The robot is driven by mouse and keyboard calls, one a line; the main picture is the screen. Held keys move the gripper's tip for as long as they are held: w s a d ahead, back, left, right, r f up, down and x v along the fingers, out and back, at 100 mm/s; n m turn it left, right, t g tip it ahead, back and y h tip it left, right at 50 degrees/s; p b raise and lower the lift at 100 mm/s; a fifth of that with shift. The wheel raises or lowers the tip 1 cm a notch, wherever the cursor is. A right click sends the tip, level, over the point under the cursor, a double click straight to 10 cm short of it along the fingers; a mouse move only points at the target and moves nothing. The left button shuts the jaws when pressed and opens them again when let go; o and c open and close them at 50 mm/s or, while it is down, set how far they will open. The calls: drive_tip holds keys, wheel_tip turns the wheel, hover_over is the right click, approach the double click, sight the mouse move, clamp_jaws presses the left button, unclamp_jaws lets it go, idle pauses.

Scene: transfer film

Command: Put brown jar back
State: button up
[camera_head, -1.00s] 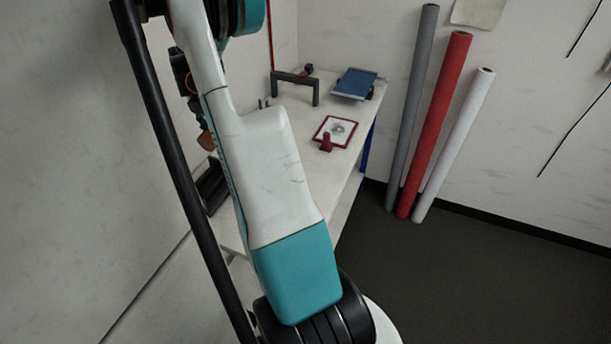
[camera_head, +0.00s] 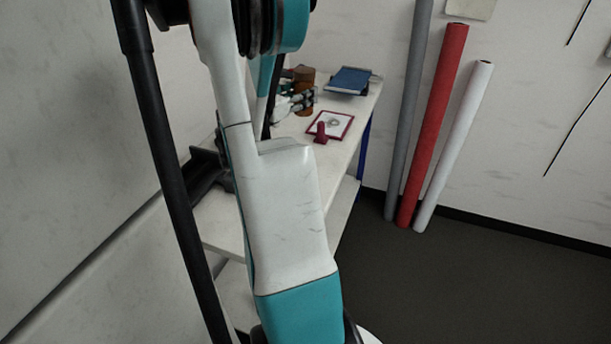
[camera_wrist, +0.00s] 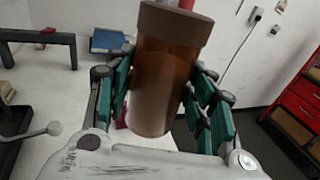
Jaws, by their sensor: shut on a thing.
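The brown jar (camera_wrist: 165,75) is an amber cylinder with a brown lid. It stands nearly upright in the wrist view, between the two green-padded fingers of my gripper (camera_wrist: 158,105). My gripper is shut on the jar. In the head view the jar (camera_head: 304,92) and my gripper (camera_head: 290,103) are over the far part of the white table (camera_head: 216,228), left of the framed picture. Whether the jar's base touches the table cannot be told. My arm hides much of the near table.
A maroon-framed picture (camera_head: 343,120) with a small dark red object (camera_head: 321,133) lies beside the jar. A blue book-like object (camera_head: 349,80) is at the back. Grey, red (camera_head: 433,120) and white rolls lean on the wall. A dark bracket (camera_wrist: 45,45) shows in the wrist view.

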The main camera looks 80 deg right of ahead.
drive_tip(key=shift+s, duration=0.2)
drive_tip(key=shift+s+a+f+h+b, duration=0.1)
drive_tip(key=shift+f+h+b, duration=0.05)
drive_tip(key=shift+h+b, duration=0.15)
wheel_tip(320, 180, down, 19)
drive_tip(key=b, duration=0.7)
drive_tip(key=shift+f+b, duration=0.15)
drive_tip(key=shift+b, duration=0.15)
drive_tip(key=shift+f, duration=0.15)
drive_tip(key=o, duration=1.3)
drive_tip(key=v, duration=1.2)
